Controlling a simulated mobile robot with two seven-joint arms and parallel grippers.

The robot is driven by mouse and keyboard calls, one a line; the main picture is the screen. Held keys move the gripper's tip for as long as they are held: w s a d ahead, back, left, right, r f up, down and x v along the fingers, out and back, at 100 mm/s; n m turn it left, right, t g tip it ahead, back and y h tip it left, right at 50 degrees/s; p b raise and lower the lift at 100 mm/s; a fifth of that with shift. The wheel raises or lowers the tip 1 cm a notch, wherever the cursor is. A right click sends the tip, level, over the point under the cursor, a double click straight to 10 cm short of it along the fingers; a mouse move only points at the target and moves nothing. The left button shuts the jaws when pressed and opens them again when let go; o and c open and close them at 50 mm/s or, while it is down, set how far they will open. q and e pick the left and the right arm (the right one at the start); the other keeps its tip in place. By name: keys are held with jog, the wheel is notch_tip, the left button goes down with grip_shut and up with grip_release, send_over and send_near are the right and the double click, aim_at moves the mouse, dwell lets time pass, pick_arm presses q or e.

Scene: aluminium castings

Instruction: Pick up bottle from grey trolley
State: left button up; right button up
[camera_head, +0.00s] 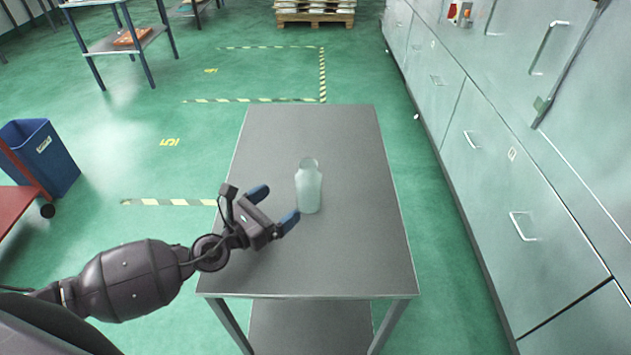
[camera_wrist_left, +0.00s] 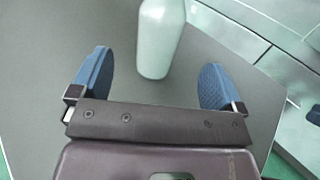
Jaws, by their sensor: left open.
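A pale translucent bottle (camera_head: 309,188) stands upright on the grey trolley (camera_head: 345,255), near the middle of its top. My left gripper (camera_head: 273,204) is open and empty, just left of the bottle, with its blue fingertips pointing toward it. In the left wrist view the bottle (camera_wrist_left: 160,40) is ahead of the two blue fingers (camera_wrist_left: 155,82), between their lines. Its lower end reaches about level with the fingertips in that picture, and its top is cut off. I cannot tell whether a finger touches it. My right gripper is not in view.
The trolley top is otherwise clear. Grey cabinets with handles (camera_head: 520,190) line the right side. A blue bin (camera_head: 45,155) stands at the left by a red cart (camera_head: 15,205). A table (camera_head: 105,45) and a pallet (camera_head: 315,12) are farther back. Green floor surrounds the trolley.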

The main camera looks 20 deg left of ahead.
aim_at(298, 189)
pick_arm(q)
jog(key=x, duration=0.3)
jog(key=shift+w+d+r+p, duration=0.15)
jog(key=shift+w+p, duration=0.15)
jog(key=shift+w+d, duration=0.15)
jog(key=shift+w, duration=0.1)
jog(key=shift+p+x, duration=0.35)
jog(key=shift+x, duration=2.4)
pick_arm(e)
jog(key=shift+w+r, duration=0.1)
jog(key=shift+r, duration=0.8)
pick_arm(q)
jog(key=c, duration=1)
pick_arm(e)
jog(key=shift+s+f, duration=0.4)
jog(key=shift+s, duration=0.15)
